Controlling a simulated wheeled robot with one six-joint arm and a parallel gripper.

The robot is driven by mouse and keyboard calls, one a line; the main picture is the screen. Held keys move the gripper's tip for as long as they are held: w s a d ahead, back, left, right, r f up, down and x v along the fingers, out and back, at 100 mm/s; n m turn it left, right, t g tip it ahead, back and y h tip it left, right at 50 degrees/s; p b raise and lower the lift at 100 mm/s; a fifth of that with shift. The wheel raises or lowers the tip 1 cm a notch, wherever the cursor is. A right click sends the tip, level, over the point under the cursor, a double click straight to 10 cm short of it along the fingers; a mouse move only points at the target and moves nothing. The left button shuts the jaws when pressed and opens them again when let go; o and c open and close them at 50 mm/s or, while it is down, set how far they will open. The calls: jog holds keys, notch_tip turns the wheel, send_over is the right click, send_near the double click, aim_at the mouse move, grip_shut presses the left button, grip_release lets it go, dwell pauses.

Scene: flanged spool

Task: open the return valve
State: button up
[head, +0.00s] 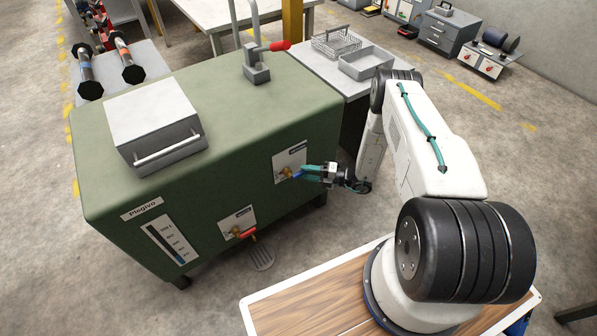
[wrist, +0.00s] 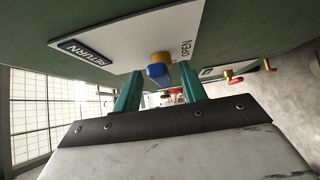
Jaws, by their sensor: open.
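The return valve has a blue handle end and a brass body; in the wrist view its handle (wrist: 158,75) stands out from a white plate (wrist: 115,45) marked RETURN and OPEN. In the head view the brass valve body (head: 286,172) is on the upper right plate of the green tank's front. My gripper (head: 308,173), with green fingers, reaches this valve from the right. In the wrist view my gripper (wrist: 160,84) is open, one finger on each side of the blue handle. The right finger looks very close to it; I cannot tell whether they touch.
The green tank (head: 230,110) carries a grey lidded box (head: 155,115) and a red-handled lever (head: 262,62). A second valve with a red handle (head: 243,233) is lower left on the front. A side table (head: 325,75) holds a basket and a tray.

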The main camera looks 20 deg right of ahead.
aim_at(306, 172)
jog(key=shift+x, duration=1.85)
grip_shut()
